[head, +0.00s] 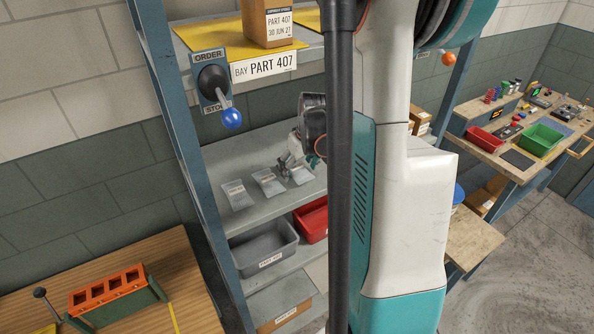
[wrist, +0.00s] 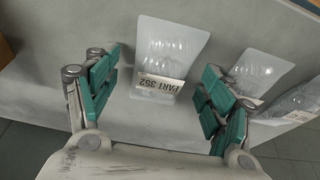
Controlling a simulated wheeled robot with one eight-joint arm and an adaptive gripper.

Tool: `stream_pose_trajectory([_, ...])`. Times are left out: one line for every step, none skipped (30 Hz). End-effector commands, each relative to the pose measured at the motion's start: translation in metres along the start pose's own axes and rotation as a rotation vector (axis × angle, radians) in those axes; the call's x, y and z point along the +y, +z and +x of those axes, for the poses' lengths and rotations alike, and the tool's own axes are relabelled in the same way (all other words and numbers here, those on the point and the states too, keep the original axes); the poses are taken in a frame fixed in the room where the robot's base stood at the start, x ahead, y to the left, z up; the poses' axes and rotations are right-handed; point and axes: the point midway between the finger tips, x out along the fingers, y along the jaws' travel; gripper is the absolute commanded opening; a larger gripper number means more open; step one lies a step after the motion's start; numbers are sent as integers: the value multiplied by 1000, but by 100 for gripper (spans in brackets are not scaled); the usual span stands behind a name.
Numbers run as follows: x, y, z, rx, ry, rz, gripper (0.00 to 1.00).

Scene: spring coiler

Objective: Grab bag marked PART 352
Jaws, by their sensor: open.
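The clear bag marked PART 352 (wrist: 170,50) lies flat on a grey shelf in the wrist view. Its white label faces up and reads upside down. My gripper (wrist: 162,64) is open, with its green-padded fingers on either side of the bag in the picture and nothing held. Whether the fingers touch the shelf is not clear. In the head view my gripper (head: 289,166) is low over the right end of a row of bags. The labels on those bags are too small to read there.
Two more clear bags (wrist: 258,76) (wrist: 297,103) lie right of the marked one. The head view shows bags at left (head: 238,195) and middle (head: 268,182). A grey bin (head: 262,250) and a red bin (head: 312,222) sit below. A blue-knobbed lever (head: 231,118) is on the rack post.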

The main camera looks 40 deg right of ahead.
Motion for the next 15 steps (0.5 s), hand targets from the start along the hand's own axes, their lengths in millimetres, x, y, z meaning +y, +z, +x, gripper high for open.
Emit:
stream_pose_trajectory([0, 0, 2, 0, 0, 0, 75])
stream_pose_trajectory([0, 0, 3, 0, 0, 0, 75])
stream_pose_trajectory([0, 0, 4, 0, 0, 0, 75])
stream_pose_trajectory([0, 0, 4, 0, 0, 0, 75])
stream_pose_trajectory([0, 0, 4, 0, 0, 0, 75])
stream_pose_trajectory([0, 0, 4, 0, 0, 0, 75])
stream_pose_trajectory([0, 0, 4, 0, 0, 0, 75])
stream_pose_trajectory([0, 0, 4, 0, 0, 0, 75])
stream_pose_trajectory([0, 0, 4, 0, 0, 0, 73])
stream_pose_trajectory([0, 0, 4, 0, 0, 0, 66])
stream_pose_trajectory([0, 0, 4, 0, 0, 0, 59])
stream_pose_trajectory([0, 0, 4, 0, 0, 0, 50])
stream_pose_trajectory([0, 0, 4, 0, 0, 0, 43])
stream_pose_trajectory([0, 0, 3, 0, 0, 0, 36])
stream_pose_trajectory([0, 0, 3, 0, 0, 0, 27])
